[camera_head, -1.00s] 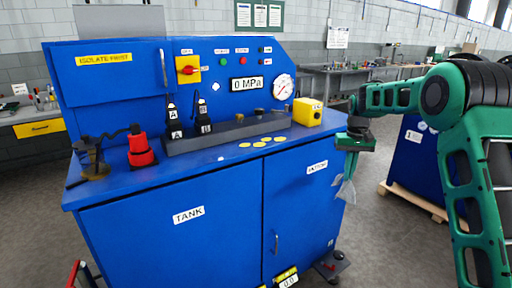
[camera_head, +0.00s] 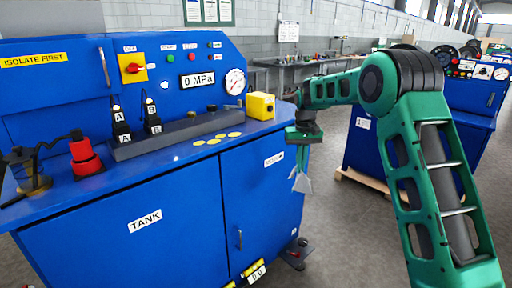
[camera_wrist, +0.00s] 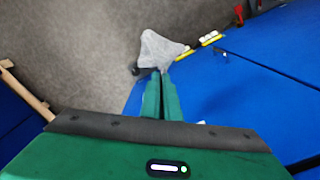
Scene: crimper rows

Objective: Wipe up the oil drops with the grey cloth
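The oil drops (camera_head: 213,141) are several yellow flat spots on the blue bench top, right of its middle, in front of the dark grey block. My gripper (camera_head: 301,168) hangs beside the bench's right end, apart from the drops. It is shut on the grey cloth (camera_head: 302,183), which dangles below the fingers. In the wrist view the two green fingers (camera_wrist: 160,95) are together and the cloth (camera_wrist: 159,49) spreads out from their tips, over the floor.
A yellow box (camera_head: 260,106) stands at the bench's right rear, between the drops and my arm. A red and black cylinder (camera_head: 84,158) stands at the left. A dark grey block (camera_head: 180,133) with pendants A and B runs behind the drops. Another blue unit (camera_head: 367,138) stands to the right.

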